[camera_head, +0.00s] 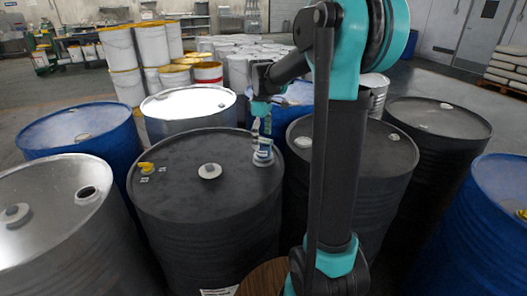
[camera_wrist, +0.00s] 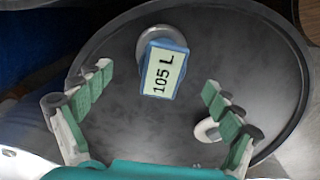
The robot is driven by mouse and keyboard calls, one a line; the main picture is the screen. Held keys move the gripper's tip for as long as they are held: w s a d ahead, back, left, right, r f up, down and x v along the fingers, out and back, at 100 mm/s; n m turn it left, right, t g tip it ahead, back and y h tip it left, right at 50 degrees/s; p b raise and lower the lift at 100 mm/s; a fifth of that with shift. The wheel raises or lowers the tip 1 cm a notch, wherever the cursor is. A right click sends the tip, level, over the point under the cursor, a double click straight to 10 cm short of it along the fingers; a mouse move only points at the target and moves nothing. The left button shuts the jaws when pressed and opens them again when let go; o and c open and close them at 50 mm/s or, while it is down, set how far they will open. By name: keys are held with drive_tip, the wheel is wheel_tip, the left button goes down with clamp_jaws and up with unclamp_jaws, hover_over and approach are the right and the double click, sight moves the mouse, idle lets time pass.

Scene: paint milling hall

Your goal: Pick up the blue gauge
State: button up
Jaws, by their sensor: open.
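The blue gauge (camera_head: 265,144) stands on a round grey base near the right side of a black drum's lid (camera_head: 180,205). In the wrist view the gauge (camera_wrist: 163,70) shows its pale label reading "105 L", with the grey disc partly behind it. My gripper (camera_head: 262,112) is over the gauge in the head view; its fingers are small there and partly overlap the gauge. In the wrist view my gripper (camera_wrist: 158,80) is open, with green-padded fingers on either side of the gauge, and gaps show between them and it. I cannot tell the exact height between them.
A white bung (camera_head: 209,171) and a yellow tap (camera_head: 147,167) rise from the same lid. Blue (camera_head: 80,130), steel (camera_head: 45,215) and black (camera_head: 440,125) drums stand close around. White and yellow-rimmed buckets (camera_head: 120,50) are stacked behind. Bare floor shows at the back left.

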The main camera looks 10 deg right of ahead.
sight(264, 148)
drive_tip(key=shift+s+d+f, duration=0.15)
drive_tip(key=shift+f, duration=1.15)
drive_tip(key=shift+s+d+f, duration=0.1)
drive_tip(key=shift+f, duration=1.2)
drive_tip(key=shift+s, duration=0.1)
drive_tip(key=c, duration=2)
drive_tip(key=shift+r, duration=0.15)
drive_tip(key=shift+r, duration=0.2)
clamp_jaws()
wheel_tip(264, 148, up, 30)
drive_tip(key=shift+r, duration=0.2)
